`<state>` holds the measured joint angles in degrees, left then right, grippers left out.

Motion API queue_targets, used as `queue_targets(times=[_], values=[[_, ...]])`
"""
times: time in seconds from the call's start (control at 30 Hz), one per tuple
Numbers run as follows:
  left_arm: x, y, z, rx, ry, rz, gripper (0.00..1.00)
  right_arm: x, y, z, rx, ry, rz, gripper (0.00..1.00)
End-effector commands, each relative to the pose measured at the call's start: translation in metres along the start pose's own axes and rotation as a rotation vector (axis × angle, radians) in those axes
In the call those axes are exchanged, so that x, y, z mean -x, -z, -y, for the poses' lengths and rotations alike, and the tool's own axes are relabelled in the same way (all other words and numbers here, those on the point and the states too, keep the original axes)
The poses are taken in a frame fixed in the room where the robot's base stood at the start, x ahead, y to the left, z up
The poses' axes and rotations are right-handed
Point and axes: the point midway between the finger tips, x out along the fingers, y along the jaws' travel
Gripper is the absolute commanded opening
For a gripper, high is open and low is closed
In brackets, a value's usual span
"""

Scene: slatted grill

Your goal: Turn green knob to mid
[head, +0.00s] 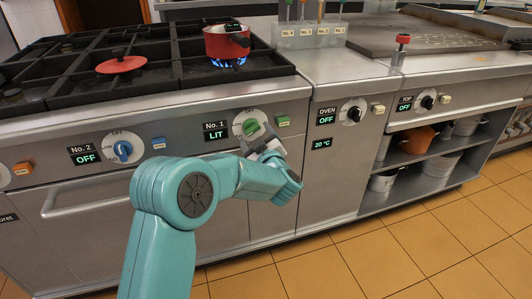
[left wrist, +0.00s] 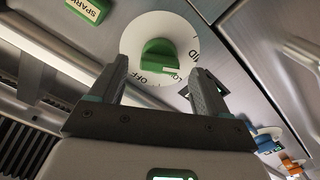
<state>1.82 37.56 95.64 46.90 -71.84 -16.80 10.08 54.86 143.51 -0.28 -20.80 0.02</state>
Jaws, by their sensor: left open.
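The green knob (head: 250,127) sits on a white dial on the stove front, beside the No. 1 display (head: 215,131), which reads LIT. In the left wrist view the green knob (left wrist: 160,54) lies ahead of my fingers, and OFF and part of another label show on its dial (left wrist: 139,32). Its exact setting is hard to tell. My left gripper (head: 264,142) is just in front of the knob. In the left wrist view the left gripper (left wrist: 160,74) is open, its fingers apart on either side of the knob with nothing held. My right gripper is not in view.
A red pot (head: 227,42) stands over a blue flame. A green button (head: 282,121) is right of the knob. The blue No. 2 knob (head: 123,149) is left; the oven knob (head: 354,112) is right. A handle bar (head: 85,205) runs below.

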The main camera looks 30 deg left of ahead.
Motion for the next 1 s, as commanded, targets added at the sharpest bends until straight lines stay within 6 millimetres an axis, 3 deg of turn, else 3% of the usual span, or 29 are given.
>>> queue_targets(times=[0.3,0.5,0.7,1.0], values=[[0.086,0.001,-0.002,-0.001,-0.005,0.003,0.77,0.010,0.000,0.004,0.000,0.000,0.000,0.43],[0.125,0.001,-0.001,0.000,-0.003,0.001,0.77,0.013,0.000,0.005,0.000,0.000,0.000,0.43],[0.142,0.001,-0.001,0.000,-0.001,0.000,0.77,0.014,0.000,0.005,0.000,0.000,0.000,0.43],[0.143,0.001,0.000,0.001,0.000,0.000,0.77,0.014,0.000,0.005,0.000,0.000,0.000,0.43]])
